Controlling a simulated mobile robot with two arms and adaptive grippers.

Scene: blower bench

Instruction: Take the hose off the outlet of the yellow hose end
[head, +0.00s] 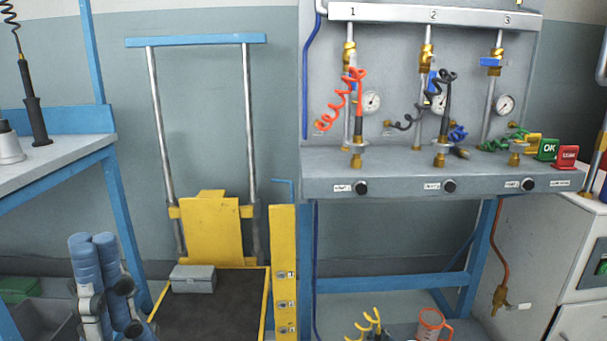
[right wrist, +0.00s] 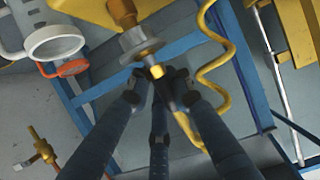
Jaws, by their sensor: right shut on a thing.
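In the right wrist view my right gripper (right wrist: 158,92) is shut on the dark hose end with a yellow band (right wrist: 156,72). The yellow coiled hose (right wrist: 215,70) runs beside it. A grey round flange (right wrist: 137,43) and a brass fitting (right wrist: 122,11) lie in line beyond the fingertips. Whether the hose end is seated on the fitting or apart is unclear. My left gripper (head: 93,243) is at the lower left of the head view, its blue fingers close together and upward. My right gripper is outside the head view.
The bench panel (head: 450,185) carries three outlets with red, black and green hoses. A yellow trolley (head: 212,230) with a grey box (head: 193,279) stands left of it. A blue-framed table (head: 60,155) stands left.

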